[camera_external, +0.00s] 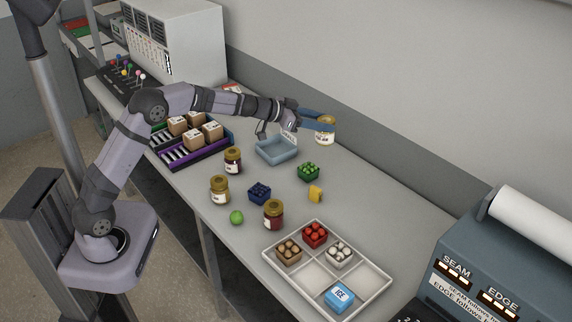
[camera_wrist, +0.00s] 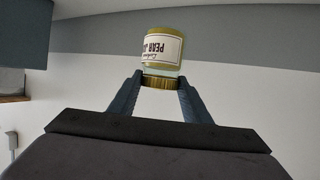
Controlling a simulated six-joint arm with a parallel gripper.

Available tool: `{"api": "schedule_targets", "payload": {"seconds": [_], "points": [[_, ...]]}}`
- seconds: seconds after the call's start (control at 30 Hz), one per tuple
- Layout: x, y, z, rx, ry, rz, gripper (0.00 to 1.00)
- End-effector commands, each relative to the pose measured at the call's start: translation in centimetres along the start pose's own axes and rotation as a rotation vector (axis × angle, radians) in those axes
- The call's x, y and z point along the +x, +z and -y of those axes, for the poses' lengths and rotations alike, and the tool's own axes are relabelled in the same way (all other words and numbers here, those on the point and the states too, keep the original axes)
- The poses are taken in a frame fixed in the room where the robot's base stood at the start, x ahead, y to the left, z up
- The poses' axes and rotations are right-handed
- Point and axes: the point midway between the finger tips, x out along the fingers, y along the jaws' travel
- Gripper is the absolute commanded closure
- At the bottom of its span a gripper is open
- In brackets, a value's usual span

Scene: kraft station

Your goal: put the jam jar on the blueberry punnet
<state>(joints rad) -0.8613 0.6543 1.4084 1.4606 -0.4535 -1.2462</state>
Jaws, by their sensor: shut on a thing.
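My gripper (camera_external: 322,123) is shut on a gold-lidded jar (camera_external: 325,134) with pale contents, held high by the wall. In the wrist view the fingers (camera_wrist: 161,80) close around its lid, and the label of the jar (camera_wrist: 163,47) reads "PEAR J…", upside down in that picture. The blueberry punnet (camera_external: 259,194) is a dark blue box of berries on the table, well in front of and left of the held jar. Other jars stand near it: a dark one (camera_external: 233,161), a paler one (camera_external: 220,190) and a dark red one (camera_external: 274,215).
A green fruit (camera_external: 237,217), a green punnet (camera_external: 308,172) and a yellow item (camera_external: 315,194) lie around the punnet. A blue-grey bin (camera_external: 277,155) stands behind. A white divided tray (camera_external: 314,282) holds punnets in front. A purple rack (camera_external: 196,157) holds boxes at left.

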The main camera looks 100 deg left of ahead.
Motion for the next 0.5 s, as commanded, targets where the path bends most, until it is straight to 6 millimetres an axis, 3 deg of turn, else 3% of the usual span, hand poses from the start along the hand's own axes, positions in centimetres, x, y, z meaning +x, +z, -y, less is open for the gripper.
{"api": "schedule_targets", "payload": {"seconds": [0.03, 0.2, 0.33, 0.5], "points": [[-1.5, -0.5, 2.5, -0.013, -0.036, -0.004, 0.9], [-5.9, 0.3, 9.2, -0.057, -0.135, -0.002, 0.9], [-9.4, 1.4, 12.9, -0.08, -0.189, -0.002, 0.9], [-13.4, 3.2, 15.8, -0.095, -0.222, -0.002, 0.9]]}}
